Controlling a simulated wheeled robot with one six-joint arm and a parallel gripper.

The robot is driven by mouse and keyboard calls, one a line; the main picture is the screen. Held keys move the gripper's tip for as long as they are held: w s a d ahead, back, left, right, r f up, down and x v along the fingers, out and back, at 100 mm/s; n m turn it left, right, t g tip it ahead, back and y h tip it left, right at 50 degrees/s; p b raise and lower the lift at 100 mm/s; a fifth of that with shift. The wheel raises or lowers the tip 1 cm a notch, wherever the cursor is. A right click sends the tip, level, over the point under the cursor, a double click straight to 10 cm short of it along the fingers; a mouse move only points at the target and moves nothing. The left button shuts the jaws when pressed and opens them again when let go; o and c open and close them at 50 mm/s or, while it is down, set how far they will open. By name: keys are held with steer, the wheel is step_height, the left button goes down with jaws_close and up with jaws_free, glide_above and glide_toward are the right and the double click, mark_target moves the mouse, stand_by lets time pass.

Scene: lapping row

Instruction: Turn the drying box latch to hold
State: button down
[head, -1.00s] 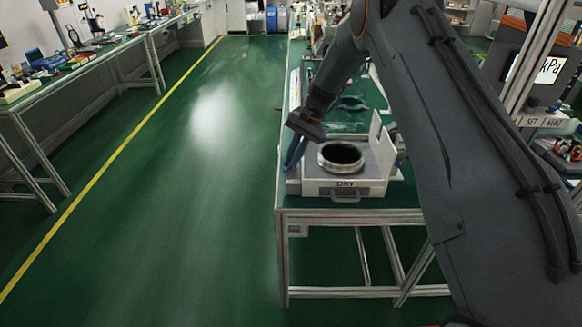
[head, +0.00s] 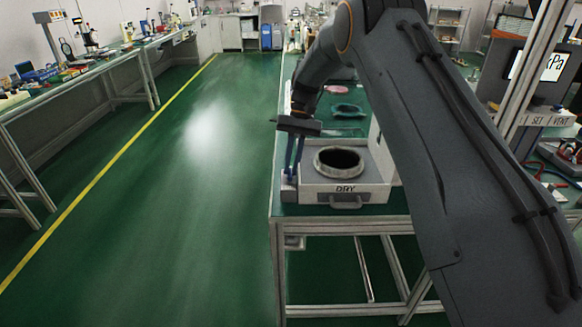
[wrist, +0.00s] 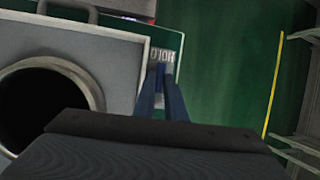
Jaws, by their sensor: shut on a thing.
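The drying box (head: 346,196) is a pale box marked DRY, with a round dark opening on top and a front handle. It stands at the near end of the green bench. My gripper (head: 291,172) points down at the box's left side, its blue fingers shut on the latch there. The fingers and my wrist hide the latch itself. In the wrist view my gripper (wrist: 161,78) reaches past the edge of the drying box (wrist: 112,50), with the fingertips beside a label (wrist: 162,55) that reads HOLD upside down.
The box's raised lid panel (head: 378,145) stands at its right. A green ring-shaped item (head: 348,110) lies behind the box on the bench. The green floor (head: 190,230) left of the bench is clear up to a yellow line (head: 105,195).

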steer(key=shift+r, duration=0.1)
stand_by(0.3)
steer(key=c, duration=1.8)
jaws_free()
steer(key=shift+d, duration=0.1)
